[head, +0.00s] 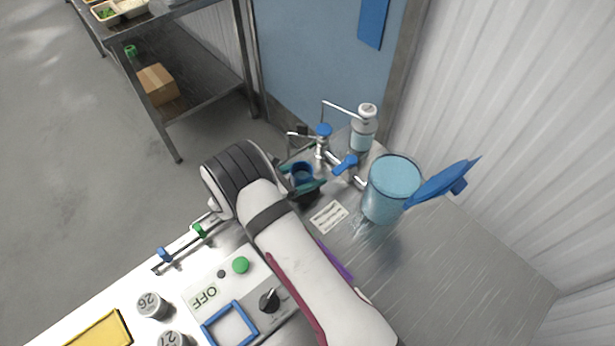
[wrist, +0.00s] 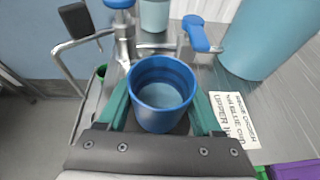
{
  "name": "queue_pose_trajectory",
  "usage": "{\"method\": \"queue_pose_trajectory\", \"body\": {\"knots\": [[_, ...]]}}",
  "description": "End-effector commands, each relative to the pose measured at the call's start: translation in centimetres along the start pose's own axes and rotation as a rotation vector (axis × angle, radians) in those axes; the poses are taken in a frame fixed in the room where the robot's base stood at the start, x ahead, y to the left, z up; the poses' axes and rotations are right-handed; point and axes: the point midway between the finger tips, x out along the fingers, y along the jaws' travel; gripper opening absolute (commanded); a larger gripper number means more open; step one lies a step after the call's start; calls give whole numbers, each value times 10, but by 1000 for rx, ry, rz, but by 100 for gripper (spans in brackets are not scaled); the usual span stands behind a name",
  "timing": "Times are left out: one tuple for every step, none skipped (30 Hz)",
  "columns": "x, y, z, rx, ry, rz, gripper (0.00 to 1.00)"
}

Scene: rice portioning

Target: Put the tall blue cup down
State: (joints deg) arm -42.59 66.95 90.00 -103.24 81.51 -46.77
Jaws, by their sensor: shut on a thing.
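The tall blue cup (head: 302,172) is between the teal fingers of my gripper (head: 304,184), in front of the metal tap. In the wrist view the cup (wrist: 162,92) is upright, its open rim facing the camera, and it looks empty. My gripper (wrist: 162,112) is shut on the cup, one finger on each side. The cup's base is hidden, so I cannot tell whether it touches the counter.
The tap (head: 332,155) with blue handles stands close behind the cup. A large clear-blue container (head: 385,200) with a blue paddle is to the right. A printed label (head: 329,217) lies on the counter. The right counter is clear.

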Motion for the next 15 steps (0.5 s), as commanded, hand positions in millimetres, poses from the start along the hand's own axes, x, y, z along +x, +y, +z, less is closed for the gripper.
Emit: {"method": "queue_pose_trajectory", "body": {"knots": [[3, 0, -7, -1, 0, -1, 0], [4, 0, -10, -1, 0, 0, 0], [5, 0, -12, 1, 0, 0, 0], [5, 0, -12, 1, 0, 0, 0], [5, 0, -12, 2, 0, 1, 0], [5, 0, -12, 2, 0, 1, 0], [5, 0, -12, 2, 0, 1, 0], [5, 0, -12, 2, 0, 1, 0], [5, 0, -12, 2, 0, 0, 0], [5, 0, -12, 1, 0, 0, 0], [6, 0, -13, 1, 0, 0, 0], [6, 0, -14, 1, 0, 0, 0], [7, 0, -15, 1, 0, 0, 0], [6, 0, -14, 1, 0, 0, 72], [6, 0, -14, 1, 0, 0, 79]]}}
